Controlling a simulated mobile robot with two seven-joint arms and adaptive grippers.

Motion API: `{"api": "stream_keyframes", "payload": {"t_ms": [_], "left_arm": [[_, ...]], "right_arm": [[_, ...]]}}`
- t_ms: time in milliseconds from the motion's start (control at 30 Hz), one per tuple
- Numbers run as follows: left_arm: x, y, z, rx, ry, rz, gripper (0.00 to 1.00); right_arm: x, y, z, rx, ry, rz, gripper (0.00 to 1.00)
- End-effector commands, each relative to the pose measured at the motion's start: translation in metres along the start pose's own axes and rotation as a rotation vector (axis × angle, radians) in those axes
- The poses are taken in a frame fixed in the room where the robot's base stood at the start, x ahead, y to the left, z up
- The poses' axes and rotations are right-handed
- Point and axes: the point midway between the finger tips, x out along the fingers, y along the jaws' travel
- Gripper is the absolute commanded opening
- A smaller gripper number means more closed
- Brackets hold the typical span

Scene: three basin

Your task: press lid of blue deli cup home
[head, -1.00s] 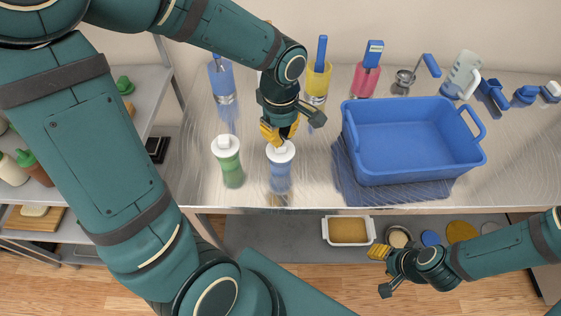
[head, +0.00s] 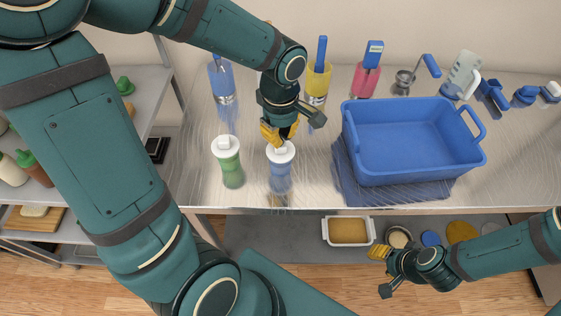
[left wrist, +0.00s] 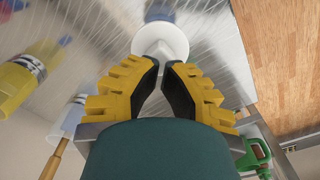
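The blue deli cup (head: 279,180) stands upright near the counter's front edge, left of the basin. Its white lid (head: 288,156) sits on top and also shows as a white disc in the left wrist view (left wrist: 172,38). My left gripper (head: 279,143) is above the lid, its yellow fingers pointing down at the raised middle. In the left wrist view its fingertips (left wrist: 162,62) are drawn together at the lid's middle. I cannot tell whether the lid is fully seated. My right gripper (head: 372,253) is low, in front of the counter; its finger opening is too small to judge.
A green cup (head: 230,172) with a white lid stands just left of the blue one. A blue basin (head: 412,178) sits to the right on a dark blue mat (head: 345,188). A lower shelf holds a tray (head: 348,231).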

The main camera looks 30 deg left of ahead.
Motion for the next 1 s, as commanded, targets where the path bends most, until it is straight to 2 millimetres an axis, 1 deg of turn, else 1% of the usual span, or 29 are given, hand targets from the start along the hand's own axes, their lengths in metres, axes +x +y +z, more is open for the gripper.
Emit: {"api": "stream_keyframes", "payload": {"t_ms": [167,733,1000], "left_arm": [[0.001,0.0,0.0,0.0,0.0,0.0,0.0],[0.017,0.0,0.0,0.0,0.0,0.0,0.0],[0.015,0.0,0.0,0.0,0.0,0.0,0.0]], "right_arm": [[0.001,0.0,0.0,0.0,0.0,0.0,0.47],[0.014,0.005,0.002,0.0,0.0,0.0,0.47],[0.013,0.005,0.001,0.0,0.0,0.0,0.47]]}}
